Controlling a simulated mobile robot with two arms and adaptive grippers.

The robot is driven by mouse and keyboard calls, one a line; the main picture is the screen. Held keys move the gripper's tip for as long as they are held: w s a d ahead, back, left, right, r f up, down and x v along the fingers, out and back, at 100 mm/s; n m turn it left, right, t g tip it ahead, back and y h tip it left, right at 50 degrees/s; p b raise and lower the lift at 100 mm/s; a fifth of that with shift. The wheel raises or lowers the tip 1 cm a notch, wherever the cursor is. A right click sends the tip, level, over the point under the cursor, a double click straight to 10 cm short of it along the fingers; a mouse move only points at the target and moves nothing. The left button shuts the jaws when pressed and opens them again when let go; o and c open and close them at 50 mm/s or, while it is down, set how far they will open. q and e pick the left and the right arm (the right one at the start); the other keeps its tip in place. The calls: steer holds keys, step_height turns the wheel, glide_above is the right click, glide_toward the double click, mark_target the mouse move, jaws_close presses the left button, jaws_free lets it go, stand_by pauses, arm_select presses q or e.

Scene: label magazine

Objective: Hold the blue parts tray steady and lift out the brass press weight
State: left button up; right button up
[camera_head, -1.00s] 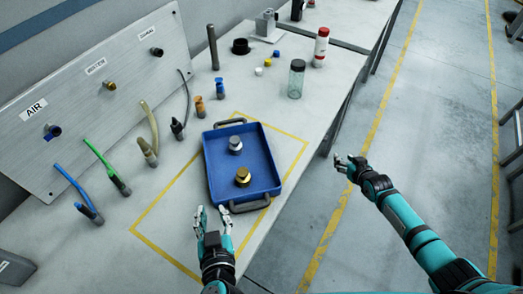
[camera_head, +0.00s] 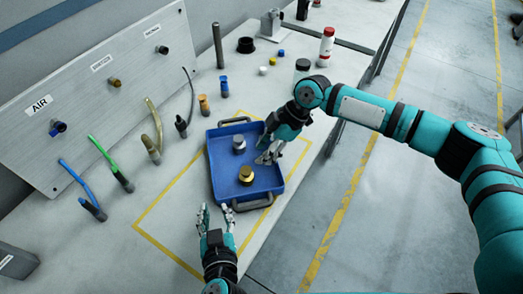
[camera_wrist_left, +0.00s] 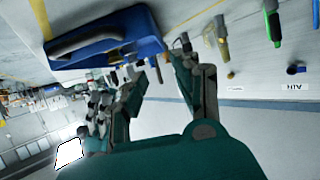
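The blue parts tray (camera_head: 222,193) stands on the bench inside a yellow outline. The brass press weight (camera_head: 246,176) is upright in the tray's nearer half, with a silver weight (camera_head: 239,144) behind it. My left gripper (camera_head: 216,212) is open and empty by the tray's near-left corner, left of the near handle (camera_head: 252,203). The tray also shows above the fingers in the left wrist view (camera_wrist_left: 140,35). My right gripper (camera_head: 263,151) is over the tray's right side, right of both weights and apart from the brass one. Its fingers look spread and empty.
Left of the tray, several hoses with fittings (camera_head: 152,147) stand before a labelled panel (camera_head: 105,65). The bench's right edge runs close beside the tray.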

arm_select(q)
steer(key=x, duration=1.7)
steer(key=shift+w+f, duration=0.15)
steer(key=shift+f, duration=0.05)
jaws_close()
